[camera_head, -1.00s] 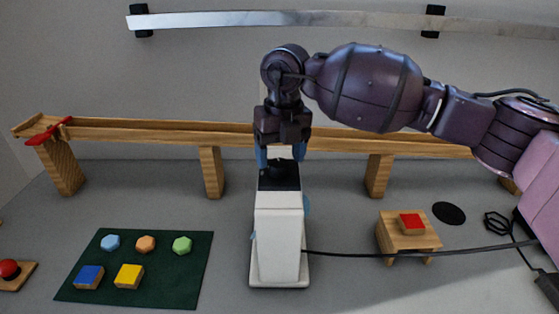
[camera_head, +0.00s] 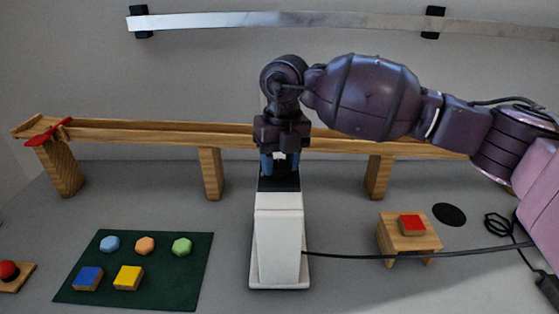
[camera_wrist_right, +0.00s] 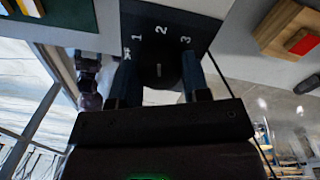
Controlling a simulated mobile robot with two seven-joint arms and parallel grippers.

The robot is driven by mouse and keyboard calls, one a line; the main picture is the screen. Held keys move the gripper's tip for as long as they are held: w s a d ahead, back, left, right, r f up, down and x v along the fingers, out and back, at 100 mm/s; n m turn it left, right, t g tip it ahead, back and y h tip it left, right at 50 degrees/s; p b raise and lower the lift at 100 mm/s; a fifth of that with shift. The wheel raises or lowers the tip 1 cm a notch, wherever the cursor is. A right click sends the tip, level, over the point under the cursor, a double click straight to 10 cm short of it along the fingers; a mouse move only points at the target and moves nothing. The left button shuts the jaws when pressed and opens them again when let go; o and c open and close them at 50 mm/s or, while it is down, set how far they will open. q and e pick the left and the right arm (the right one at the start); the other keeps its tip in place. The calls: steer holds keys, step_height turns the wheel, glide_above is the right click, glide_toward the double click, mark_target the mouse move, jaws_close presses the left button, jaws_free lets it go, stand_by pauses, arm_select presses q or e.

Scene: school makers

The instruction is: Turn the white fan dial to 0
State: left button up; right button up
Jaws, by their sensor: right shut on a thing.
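The white fan (camera_head: 279,240) stands upright on its base in the middle of the table, with a black panel (camera_head: 279,184) on top. My right gripper (camera_head: 280,170) comes down from above onto this panel. In the right wrist view, its blue fingers (camera_wrist_right: 160,74) are shut on the dark round dial (camera_wrist_right: 160,71), one on each side. The panel (camera_wrist_right: 168,22) shows 1, 2 and 3 and a small blurred label left of the 1. A short pale mark on the dial lies roughly in line with the 2. My left gripper is out of view.
A wooden rail (camera_head: 150,131) on posts runs behind the fan. A green mat (camera_head: 150,297) with coloured blocks lies left. A small wooden stand (camera_head: 392,240) with a red block (camera_head: 411,225) is right. A black cable (camera_head: 370,257) runs right from the fan.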

steer(key=n, duration=0.5)
steer(key=shift+n, duration=0.4)
steer(key=n, duration=0.4)
steer(key=shift+a+g+h, duration=0.1)
steer(key=shift+g+h, duration=0.2)
steer(key=n+b, duration=0.1)
steer(key=n, duration=0.3)
steer(key=shift+n, duration=0.7)
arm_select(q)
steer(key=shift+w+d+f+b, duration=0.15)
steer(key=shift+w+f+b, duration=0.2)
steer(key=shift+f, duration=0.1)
arm_select(e)
steer(key=shift+n, duration=0.3)
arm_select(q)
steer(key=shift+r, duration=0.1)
arm_select(e)
steer(key=shift+s, duration=0.1)
